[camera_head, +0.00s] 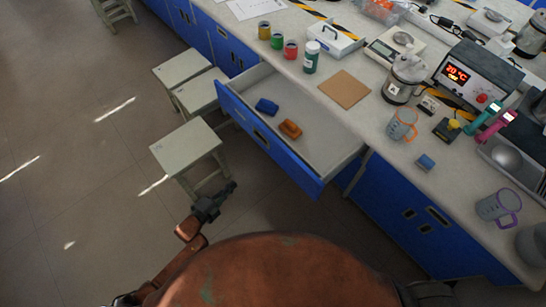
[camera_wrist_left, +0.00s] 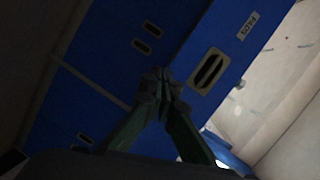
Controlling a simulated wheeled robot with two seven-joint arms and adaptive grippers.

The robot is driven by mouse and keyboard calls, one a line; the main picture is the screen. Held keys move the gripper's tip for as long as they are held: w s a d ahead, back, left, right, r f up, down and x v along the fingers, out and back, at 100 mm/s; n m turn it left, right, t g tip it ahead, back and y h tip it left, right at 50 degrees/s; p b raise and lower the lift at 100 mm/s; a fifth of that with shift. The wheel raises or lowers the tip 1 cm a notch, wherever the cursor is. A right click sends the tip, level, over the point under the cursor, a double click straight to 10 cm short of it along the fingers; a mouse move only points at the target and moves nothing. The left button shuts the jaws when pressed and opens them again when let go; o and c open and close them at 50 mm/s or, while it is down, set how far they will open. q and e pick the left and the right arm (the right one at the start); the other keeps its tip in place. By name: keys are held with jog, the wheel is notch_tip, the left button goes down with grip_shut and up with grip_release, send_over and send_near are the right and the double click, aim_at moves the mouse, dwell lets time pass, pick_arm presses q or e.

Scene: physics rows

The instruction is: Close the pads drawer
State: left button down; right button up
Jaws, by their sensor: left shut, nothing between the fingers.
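The pads drawer (camera_head: 325,145) is pulled well out from the blue bench. A blue pad (camera_head: 266,106) and an orange pad (camera_head: 290,128) lie inside it. In the left wrist view its blue front (camera_wrist_left: 222,45) shows a "PADS" label and a recessed handle (camera_wrist_left: 209,71). My left gripper (camera_head: 231,187) is shut and empty, in front of and to the left of the drawer front in the head view. In the left wrist view the closed fingertips (camera_wrist_left: 160,78) appear just left of the handle; whether they touch the front cannot be told. My right gripper is not in view.
Pale stools (camera_head: 186,143) stand on the floor left of the drawer, the nearest close to my left gripper. The bench top (camera_head: 310,88) holds jars, a brown square board (camera_head: 344,89), a kettle (camera_head: 404,78) and instruments. Floor is clear further left.

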aim_at(279, 153)
pick_arm(q)
jog(key=s+d+r+m+g+h, duration=0.1)
jog(key=d+r+m+h, duration=0.3)
jog(key=d+r+m, duration=0.5)
jog(key=w+d+n, duration=0.1)
jog(key=w+d, duration=0.1)
jog(key=d, duration=0.1)
jog(key=w+d+r+n+b, duration=0.1)
jog(key=w+d, duration=0.2)
jog(key=w+d+r+n+b, duration=0.1)
jog(key=w+d, duration=0.1)
jog(key=d, duration=0.1)
jog(key=shift+w, duration=0.2)
jog(key=shift+w+d, duration=0.25)
jog(key=shift+d, duration=0.15)
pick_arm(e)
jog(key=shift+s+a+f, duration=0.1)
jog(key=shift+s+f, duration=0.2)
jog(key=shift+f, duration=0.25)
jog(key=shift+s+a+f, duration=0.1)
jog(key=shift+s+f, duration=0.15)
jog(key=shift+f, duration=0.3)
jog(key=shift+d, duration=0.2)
